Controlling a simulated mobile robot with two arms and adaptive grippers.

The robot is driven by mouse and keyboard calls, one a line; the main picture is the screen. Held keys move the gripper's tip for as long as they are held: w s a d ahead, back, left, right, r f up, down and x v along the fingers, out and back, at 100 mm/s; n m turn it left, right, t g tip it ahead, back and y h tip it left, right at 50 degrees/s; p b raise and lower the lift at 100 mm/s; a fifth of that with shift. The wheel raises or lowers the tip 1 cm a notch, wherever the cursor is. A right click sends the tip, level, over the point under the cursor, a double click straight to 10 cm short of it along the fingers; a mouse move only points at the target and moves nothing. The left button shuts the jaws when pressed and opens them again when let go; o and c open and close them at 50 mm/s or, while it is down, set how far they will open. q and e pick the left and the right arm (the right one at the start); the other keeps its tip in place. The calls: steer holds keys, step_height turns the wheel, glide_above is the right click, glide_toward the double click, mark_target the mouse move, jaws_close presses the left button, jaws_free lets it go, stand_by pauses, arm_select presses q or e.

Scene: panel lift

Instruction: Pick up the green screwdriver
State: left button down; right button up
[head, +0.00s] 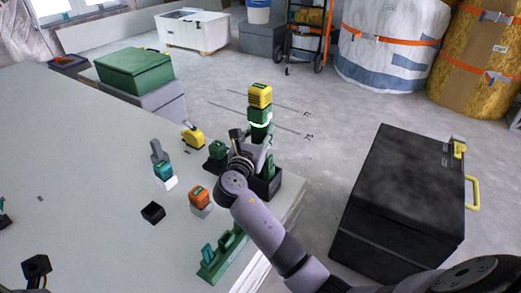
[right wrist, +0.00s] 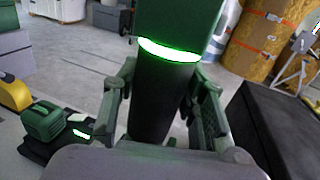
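The green screwdriver (head: 260,118) stands upright as a thick tool with a green body, a glowing ring and a yellow block on top. In the right wrist view, its dark lower body (right wrist: 158,95) and glowing ring show close up; its top is cut off. My right gripper (head: 262,160) is at this tool, with one finger on each side of its body in the right wrist view (right wrist: 162,100). Both fingers appear to touch it. At the lower left of the head view only a small dark part of my left arm shows; its fingers cannot be made out.
The pale table (head: 80,190) carries an orange-topped tool (head: 199,196), a teal one (head: 163,171), a black block (head: 153,212), a yellow tool (head: 193,136) and a green rack (head: 220,258). A black case (head: 400,190) stands to the right. A green toolbox (head: 134,72) is behind.

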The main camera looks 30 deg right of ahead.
jaws_close()
stand_by(0.4)
steer(key=shift+r, duration=0.15)
